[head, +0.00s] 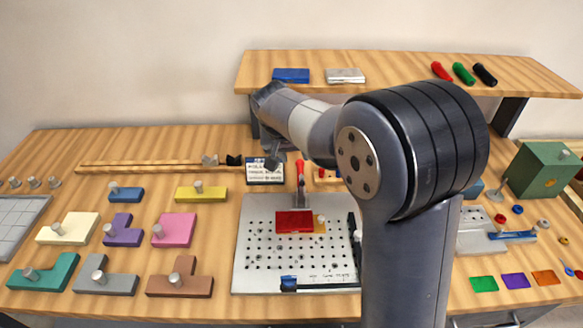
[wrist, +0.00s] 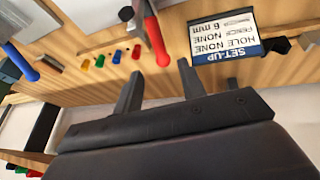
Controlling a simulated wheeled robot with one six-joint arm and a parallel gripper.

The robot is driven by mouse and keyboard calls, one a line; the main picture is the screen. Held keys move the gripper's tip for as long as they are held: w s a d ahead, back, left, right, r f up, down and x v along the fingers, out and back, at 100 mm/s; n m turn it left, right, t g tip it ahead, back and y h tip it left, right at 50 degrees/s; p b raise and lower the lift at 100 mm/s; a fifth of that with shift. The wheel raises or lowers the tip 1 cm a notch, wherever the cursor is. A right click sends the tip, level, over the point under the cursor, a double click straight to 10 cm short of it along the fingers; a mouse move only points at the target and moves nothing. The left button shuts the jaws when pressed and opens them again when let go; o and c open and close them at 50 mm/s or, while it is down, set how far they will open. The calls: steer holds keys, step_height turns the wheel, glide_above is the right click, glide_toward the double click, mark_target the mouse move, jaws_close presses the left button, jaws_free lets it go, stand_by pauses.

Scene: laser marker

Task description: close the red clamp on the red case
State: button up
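The red case (head: 294,222) lies on the perforated metal plate (head: 262,207), with a small tan piece showing at its right side. The red clamp (head: 300,171) stands at the plate's back edge behind the case, its red handle pointing up. In the wrist view the red handle (wrist: 153,32) appears beyond the gap between my fingertips, with no visible contact. My gripper (wrist: 160,66) is open and empty. In the head view my gripper (head: 273,160) is small and partly hidden by my arm, left of the clamp handle near the set-up sign.
The set-up sign (head: 265,171) stands behind the plate; it also shows in the wrist view (wrist: 224,36). A blue handle (wrist: 22,62) is at left in the wrist view. Shaped blocks with knobs fill the table's left side. A raised shelf (head: 390,72) runs along the back.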

mark_target(300, 168)
steer(key=x, duration=0.8)
steer(key=shift+f+p, duration=0.15)
steer(key=shift+p, duration=0.15)
jaws_close()
